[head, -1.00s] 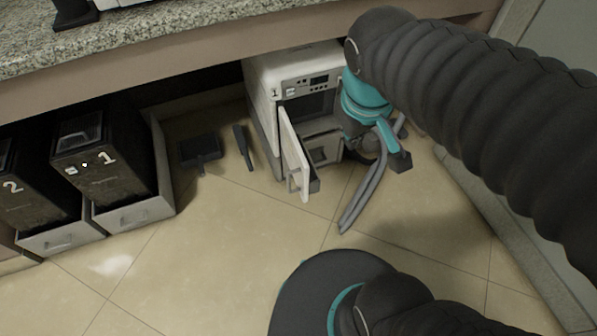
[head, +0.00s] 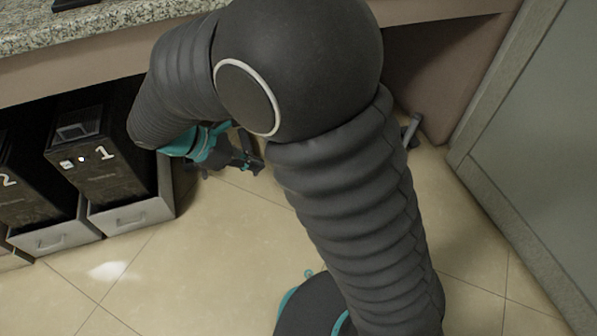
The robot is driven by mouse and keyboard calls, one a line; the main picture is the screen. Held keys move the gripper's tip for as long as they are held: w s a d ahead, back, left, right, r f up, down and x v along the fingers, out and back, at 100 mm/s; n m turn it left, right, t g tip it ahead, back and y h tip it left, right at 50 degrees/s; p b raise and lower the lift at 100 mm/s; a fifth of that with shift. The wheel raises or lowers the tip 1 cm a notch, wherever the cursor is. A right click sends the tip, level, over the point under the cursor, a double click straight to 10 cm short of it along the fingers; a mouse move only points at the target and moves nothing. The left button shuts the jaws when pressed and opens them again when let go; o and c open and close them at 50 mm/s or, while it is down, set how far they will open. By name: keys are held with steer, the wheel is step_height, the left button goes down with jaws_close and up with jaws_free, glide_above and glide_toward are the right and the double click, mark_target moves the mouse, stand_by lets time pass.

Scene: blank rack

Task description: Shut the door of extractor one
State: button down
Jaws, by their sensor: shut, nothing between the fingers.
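The white machine marked 1, with its door, is hidden behind my arm in the head view, so I cannot see how the door stands now. My gripper (head: 250,162) is shut and empty, low over the floor to the right of the black box marked 1. Whether it touches the door cannot be told.
A black box marked 1 (head: 100,165) and a black box marked 2 (head: 18,190) stand in grey drawers at the left under the granite counter (head: 100,28). A grey-green door or panel (head: 540,150) is at the right. The tiled floor in front is clear.

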steer(key=d+r+b+x, duration=0.1)
steer(key=b+x, duration=0.1)
steer(key=x, duration=1)
steer(key=shift+w+d, duration=0.3)
steer(key=shift+d, duration=0.4)
steer(key=shift+r, duration=0.1)
